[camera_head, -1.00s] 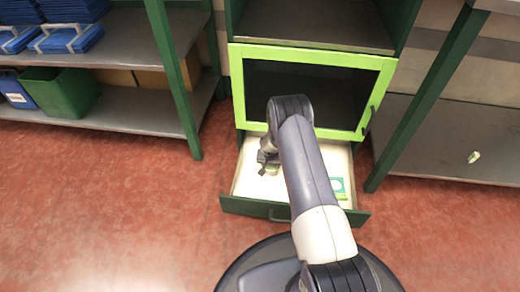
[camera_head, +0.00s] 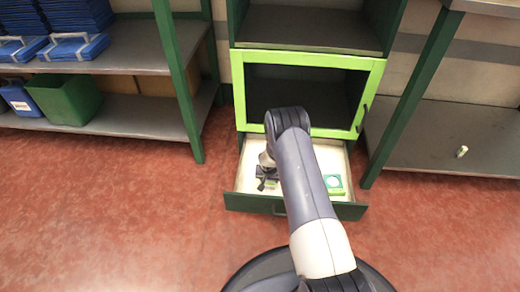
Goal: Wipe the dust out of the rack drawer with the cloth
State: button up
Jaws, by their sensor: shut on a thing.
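The rack drawer (camera_head: 246,190) is pulled open at the bottom of the rack, with a white inside and a dark green front. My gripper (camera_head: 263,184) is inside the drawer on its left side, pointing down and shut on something. A small bit of green shows beneath it, likely the cloth (camera_head: 258,189), mostly hidden by the gripper. A green and white item with a round mark (camera_head: 333,182) lies in the right part of the drawer. My arm hides the drawer's middle. I cannot make out dust at this size.
A bright green framed door (camera_head: 378,75) is above the drawer, with an open shelf over it. A grey shelf (camera_head: 440,150) at right holds a small pale object (camera_head: 462,151). The red floor is clear.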

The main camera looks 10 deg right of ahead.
jog(key=shift+w+d+r+p, duration=0.1)
jog(key=shift+r+p, duration=0.55)
jog(key=shift+r, duration=1.3)
jog(key=shift+w+r+p, duration=0.1)
jog(key=shift+r+p, duration=0.55)
jog(key=shift+r, duration=1.3)
